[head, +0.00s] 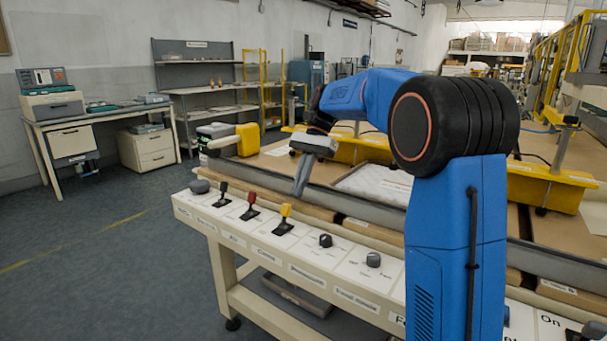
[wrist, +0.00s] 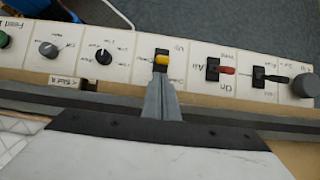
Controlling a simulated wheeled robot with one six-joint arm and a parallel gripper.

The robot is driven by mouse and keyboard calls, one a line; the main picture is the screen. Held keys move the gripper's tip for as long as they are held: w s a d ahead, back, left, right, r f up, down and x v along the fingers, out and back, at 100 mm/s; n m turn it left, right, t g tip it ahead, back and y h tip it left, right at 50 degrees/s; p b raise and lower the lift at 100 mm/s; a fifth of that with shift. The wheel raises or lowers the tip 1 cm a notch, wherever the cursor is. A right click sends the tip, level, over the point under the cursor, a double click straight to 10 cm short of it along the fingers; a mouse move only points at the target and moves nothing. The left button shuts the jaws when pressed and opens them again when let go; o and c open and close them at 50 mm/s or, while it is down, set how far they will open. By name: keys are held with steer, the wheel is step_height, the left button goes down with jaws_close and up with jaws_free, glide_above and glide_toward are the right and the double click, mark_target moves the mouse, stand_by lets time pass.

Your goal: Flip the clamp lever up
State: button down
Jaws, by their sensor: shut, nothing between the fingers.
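The clamp lever, with a yellow handle (head: 286,211) on a black base, stands on the pale control panel in the head view, third along from the left-end knob. It also shows in the wrist view (wrist: 161,62), just beyond my fingertips, with its yellow handle on the side toward them. My gripper (head: 299,191) is shut and empty, fingers pointing down, above and behind the lever. Its closed fingers in the wrist view (wrist: 160,88) line up with the handle. I cannot tell whether they touch it. Whether the lever is up or down is unclear.
A red lever (head: 251,198) and a black lever (head: 223,187) stand left of it. Dark knobs (head: 325,240) sit to the right. A grey rail (head: 345,209) runs behind the panel (head: 262,238).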

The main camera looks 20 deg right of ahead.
mark_target(296, 222)
steer(key=shift+x, duration=1.7)
steer(key=shift+r, duration=0.1)
